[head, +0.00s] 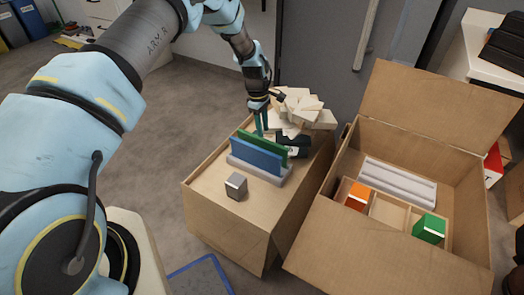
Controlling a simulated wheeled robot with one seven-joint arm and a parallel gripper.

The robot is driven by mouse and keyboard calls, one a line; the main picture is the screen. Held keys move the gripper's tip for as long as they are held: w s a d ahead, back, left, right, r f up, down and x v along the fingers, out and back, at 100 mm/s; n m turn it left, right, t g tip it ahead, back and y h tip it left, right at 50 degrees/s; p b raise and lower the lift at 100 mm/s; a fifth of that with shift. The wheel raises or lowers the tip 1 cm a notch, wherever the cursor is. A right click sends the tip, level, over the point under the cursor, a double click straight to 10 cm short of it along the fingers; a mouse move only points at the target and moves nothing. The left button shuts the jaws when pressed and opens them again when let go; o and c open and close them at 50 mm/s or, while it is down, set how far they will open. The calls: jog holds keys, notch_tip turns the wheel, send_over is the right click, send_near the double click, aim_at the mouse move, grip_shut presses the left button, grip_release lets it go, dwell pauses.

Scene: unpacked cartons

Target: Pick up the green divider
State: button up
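The green divider (272,145) is a thin upright panel. It stands behind a blue divider (255,158) in a light grey slotted base (268,177) on top of a closed carton (215,178).
A grey cube (236,186) sits in front of the base. A dark object (294,141) and a pile of pale blocks (302,108) lie behind it. An open carton (395,262) at right holds an orange block (358,195), a green block (429,228) and a grey ridged piece (398,182).

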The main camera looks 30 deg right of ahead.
aim_at(262, 141)
jog(key=shift+a+f, duration=0.15)
jog(key=shift+f, duration=3.4)
jog(key=shift+c, duration=0.2)
grip_shut()
